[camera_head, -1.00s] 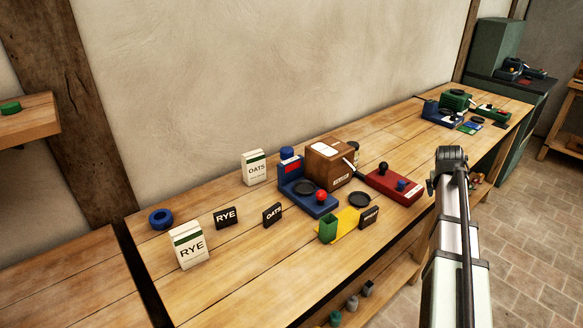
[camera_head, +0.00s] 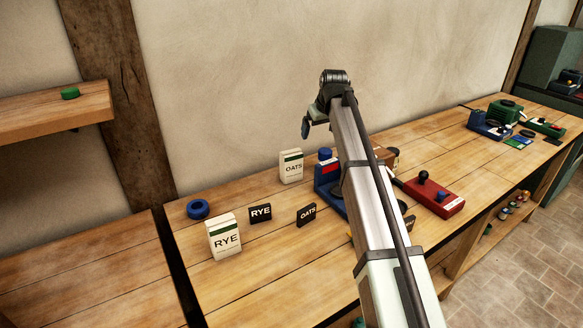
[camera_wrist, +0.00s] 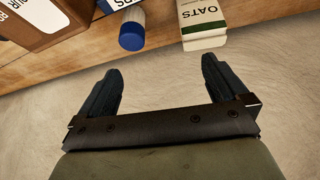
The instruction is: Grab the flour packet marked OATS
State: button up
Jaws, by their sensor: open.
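The OATS packet (camera_head: 291,167), white with a green band, stands upright on the bench near the wall in the head view. In the wrist view the OATS packet (camera_wrist: 203,20) shows upside down at the top, beyond the right finger. My gripper (camera_wrist: 163,78) is open and empty, its two dark fingers apart from the packet. In the head view my gripper (camera_head: 306,127) hangs at the arm's end, seen small, above the packet and a little right of it. The small black OATS sign (camera_head: 307,214) stands in front of the packet.
A RYE packet (camera_head: 223,236), a RYE sign (camera_head: 260,213) and a blue ring (camera_head: 198,209) stand to the left. A blue-capped jar (camera_wrist: 132,36) is close beside the OATS packet. My arm hides part of the blue scale (camera_head: 328,184). The wall (camera_head: 230,80) rises behind.

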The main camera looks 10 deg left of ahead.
jog(key=g, duration=0.1)
send_near(292, 153)
jog(key=shift+n, duration=0.3)
jog(key=x, duration=0.7)
jog(key=shift+a+f, duration=0.15)
jog(key=shift+f, duration=0.05)
jog(key=shift+x, duration=2.65)
jog(key=shift+w, duration=0.1)
jog(key=shift+c, duration=0.2)
jog(key=c, duration=1.1)
